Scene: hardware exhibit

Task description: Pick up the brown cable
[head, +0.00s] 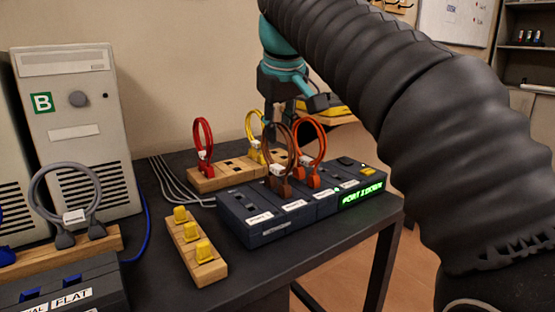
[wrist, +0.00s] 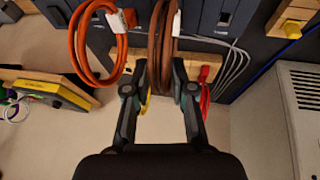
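The brown cable (head: 268,140) stands as an upright loop, its brown plugs in the dark port box (head: 262,228). In the wrist view the brown cable (wrist: 158,50) runs down between the two fingers. My gripper (head: 292,112) is at the top of the loop. The wrist view shows my gripper (wrist: 161,88) with its fingers apart, one on each side of the cable. I cannot tell whether either finger touches it. Part of the loop is hidden by the fingers.
An orange cable (head: 323,150) stands close right of the brown one. Red (head: 196,135) and yellow (head: 248,125) cables stand behind on a wooden block. A wooden strip with yellow plugs (head: 204,252) lies at the front left. A grey cable (head: 38,183) and computer tower (head: 105,120) are further left.

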